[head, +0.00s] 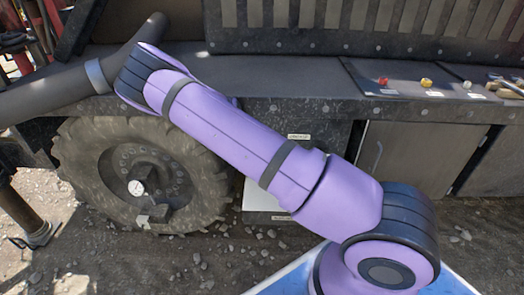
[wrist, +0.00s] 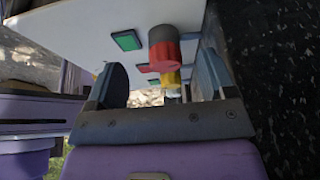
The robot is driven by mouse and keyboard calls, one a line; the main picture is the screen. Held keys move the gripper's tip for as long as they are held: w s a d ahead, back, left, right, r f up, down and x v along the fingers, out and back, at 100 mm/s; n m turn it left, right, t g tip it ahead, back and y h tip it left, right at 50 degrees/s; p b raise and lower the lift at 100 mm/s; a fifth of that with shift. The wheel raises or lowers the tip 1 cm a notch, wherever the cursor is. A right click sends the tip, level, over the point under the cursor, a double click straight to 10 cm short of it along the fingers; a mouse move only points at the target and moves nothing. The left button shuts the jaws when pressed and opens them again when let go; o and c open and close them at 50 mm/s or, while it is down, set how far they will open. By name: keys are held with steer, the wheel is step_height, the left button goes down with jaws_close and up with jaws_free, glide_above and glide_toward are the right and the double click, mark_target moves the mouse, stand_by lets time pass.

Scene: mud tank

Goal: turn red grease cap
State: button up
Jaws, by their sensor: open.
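In the wrist view, a short round cap with a red side and a dark grey face (wrist: 164,48) stands out from a white panel (wrist: 75,30). It appears between and beyond the fingers of my gripper (wrist: 160,68). My gripper is open, with one dark finger on each side, and I see no clear contact with the cap. A yellow round part (wrist: 170,79) shows just below the red one, partly covered. In the head view, my gripper is hidden, and a white box (head: 264,204) shows partly behind my arm.
A green square (wrist: 127,40) lies on the white panel. A dark rough surface (wrist: 275,80) fills the wrist view's right side. In the head view, red (head: 382,80), yellow (head: 426,83) and white knobs (head: 467,85) sit on the ledge. A large tyre (head: 75,165) stands at left.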

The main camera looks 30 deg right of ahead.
steer(key=w+a, duration=0.3)
steer(key=a, duration=0.2)
steer(key=shift+w+a, duration=0.35)
steer(key=shift+a, duration=0.05)
